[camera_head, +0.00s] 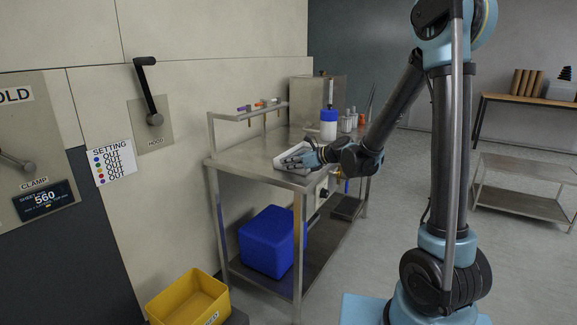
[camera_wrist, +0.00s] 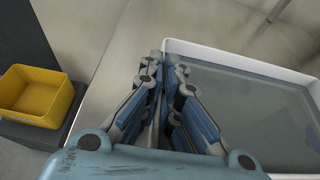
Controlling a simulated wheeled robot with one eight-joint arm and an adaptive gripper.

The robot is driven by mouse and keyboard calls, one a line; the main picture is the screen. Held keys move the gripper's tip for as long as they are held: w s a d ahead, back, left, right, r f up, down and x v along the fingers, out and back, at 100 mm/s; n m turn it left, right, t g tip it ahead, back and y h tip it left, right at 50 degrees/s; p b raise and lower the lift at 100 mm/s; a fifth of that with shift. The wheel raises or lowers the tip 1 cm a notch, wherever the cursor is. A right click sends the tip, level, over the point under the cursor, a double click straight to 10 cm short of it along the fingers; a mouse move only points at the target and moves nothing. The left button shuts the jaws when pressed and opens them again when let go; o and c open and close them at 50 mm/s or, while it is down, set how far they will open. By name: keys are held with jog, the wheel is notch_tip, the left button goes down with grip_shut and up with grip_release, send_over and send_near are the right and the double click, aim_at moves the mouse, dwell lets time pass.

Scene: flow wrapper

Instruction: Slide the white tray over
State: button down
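The white tray (camera_wrist: 240,59) fills the right of the wrist view, with a pale rim and a grey floor. In the head view the tray (camera_head: 296,172) lies on the metal table top, partly covered by my gripper (camera_head: 288,161). In the wrist view my gripper (camera_wrist: 167,62) has its fingers drawn together, with the tips by the tray's upper left corner. The tray's left wall is hidden behind the fingers. I cannot tell whether the fingers touch the tray. Nothing shows held between them.
The metal table (camera_head: 240,164) has a raised shelf (camera_head: 252,110) at the back left. A blue-and-white container (camera_head: 328,127) and small bottles (camera_head: 347,123) stand beyond the tray. A blue bin (camera_head: 268,242) is below. A yellow bin (camera_head: 190,298) stands in front.

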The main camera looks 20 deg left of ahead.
jog(key=c, duration=1.7)
grip_release()
jog(key=shift+s, duration=0.1)
jog(key=v, duration=1.2)
jog(key=shift+f, duration=0.15)
jog(key=shift+d, duration=0.25)
jog(key=s+d+f+n+h, duration=0.4)
jog(key=s+d+n, duration=0.3)
jog(key=d, duration=0.4)
jog(key=s+d+f+n+g+h, duration=0.1)
jog(key=s+d+f+n+h, duration=0.3)
jog(key=s+d+n, duration=0.3)
jog(key=s+d+f+n+h, duration=0.4)
jog(key=s+d+n, duration=0.3)
jog(key=d, duration=0.9)
jog(key=shift+s+d+n+g+h, duration=0.1)
jog(key=shift+s+n+g+h, duration=0.25)
jog(key=shift+s, duration=1.45)
